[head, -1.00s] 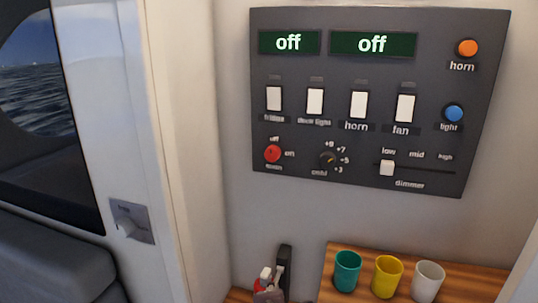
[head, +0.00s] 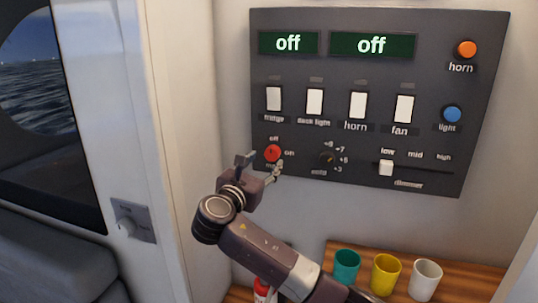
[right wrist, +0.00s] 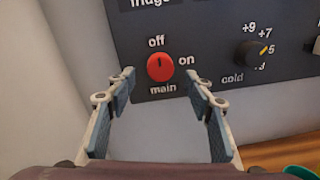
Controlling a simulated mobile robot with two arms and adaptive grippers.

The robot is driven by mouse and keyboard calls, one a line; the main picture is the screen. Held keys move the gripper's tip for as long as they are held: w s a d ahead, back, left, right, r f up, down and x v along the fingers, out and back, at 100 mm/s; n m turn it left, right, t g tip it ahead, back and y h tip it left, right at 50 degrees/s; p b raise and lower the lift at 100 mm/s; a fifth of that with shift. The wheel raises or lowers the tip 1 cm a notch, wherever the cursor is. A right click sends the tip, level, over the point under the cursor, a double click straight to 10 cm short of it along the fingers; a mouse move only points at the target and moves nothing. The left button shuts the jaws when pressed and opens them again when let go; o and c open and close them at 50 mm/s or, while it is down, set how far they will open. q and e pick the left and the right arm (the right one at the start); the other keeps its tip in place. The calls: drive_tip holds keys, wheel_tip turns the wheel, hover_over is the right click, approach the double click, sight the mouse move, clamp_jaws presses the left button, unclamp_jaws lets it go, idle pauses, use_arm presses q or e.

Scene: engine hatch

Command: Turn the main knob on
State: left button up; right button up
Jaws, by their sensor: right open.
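The red main knob (head: 272,153) sits at the lower left of the dark control panel (head: 350,180). In the right wrist view the main knob (right wrist: 160,67) has its dark mark pointing up to "off", with "on" printed to its right. My right gripper (head: 262,164) is just in front of the knob. In the right wrist view the right gripper (right wrist: 162,84) is open, its two fingers on either side below the knob, with nothing between them. Whether a finger touches the panel cannot be told. My left gripper is not in view.
The black cold knob (head: 327,158) is right of the main knob, with white switches (head: 314,102) above. Both green displays (head: 288,43) read "off". Green, yellow and white cups (head: 386,275) stand on a wooden shelf below. A wall edge (head: 165,150) is close at left.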

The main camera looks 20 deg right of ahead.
sight(270, 155)
drive_tip(key=shift+p+x, duration=0.55)
drive_tip(key=shift+x, duration=1.65)
drive_tip(key=c, duration=1.2)
drive_tip(key=shift+o, duration=0.2)
